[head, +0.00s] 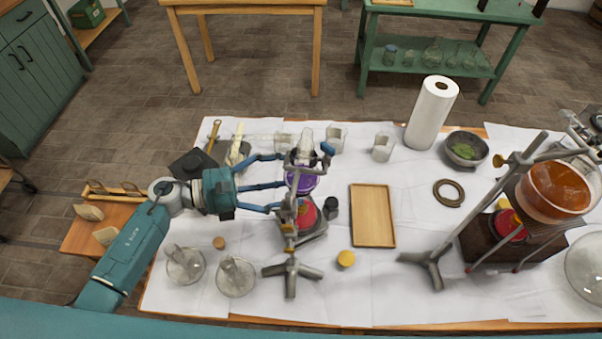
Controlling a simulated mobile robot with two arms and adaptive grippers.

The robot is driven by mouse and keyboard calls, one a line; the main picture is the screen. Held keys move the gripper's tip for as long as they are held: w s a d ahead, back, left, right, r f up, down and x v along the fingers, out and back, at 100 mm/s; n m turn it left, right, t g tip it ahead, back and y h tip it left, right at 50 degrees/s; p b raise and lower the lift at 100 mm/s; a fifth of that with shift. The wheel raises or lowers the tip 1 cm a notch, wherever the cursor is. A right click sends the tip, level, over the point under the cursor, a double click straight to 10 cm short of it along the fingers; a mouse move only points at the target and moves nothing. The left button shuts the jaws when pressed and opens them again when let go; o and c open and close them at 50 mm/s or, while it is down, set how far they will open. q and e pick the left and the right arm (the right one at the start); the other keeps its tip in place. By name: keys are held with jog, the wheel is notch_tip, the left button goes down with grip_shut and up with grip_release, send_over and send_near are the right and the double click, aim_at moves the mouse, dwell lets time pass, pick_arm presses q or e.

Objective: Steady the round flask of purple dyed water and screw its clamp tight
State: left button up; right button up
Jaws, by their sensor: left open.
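The round flask of purple dyed water (303,181) is held on a metal stand (291,270), above a red object (306,214). Only part of the purple shows behind the stand and my fingers. A grey clamp (300,158) is near the flask's neck, with a dark blue knob (327,149) at its right. I cannot tell how tight the clamp is. My left gripper (279,183) is open, coming from the left with its blue fingers spread at the flask's left side. I cannot tell whether they touch it. My right gripper is not in view.
A wooden tray (373,216) lies to the right. A second stand (429,262) with an orange-filled bowl (553,192) is further right. Round glass flasks (236,278) stand front left, and beakers (383,147) behind. A paper roll (432,113) stands at the back.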

pick_arm(q)
jog(key=shift+x, duration=1.15)
jog(key=shift+o, duration=0.3)
jog(key=shift+s+f, duration=0.2)
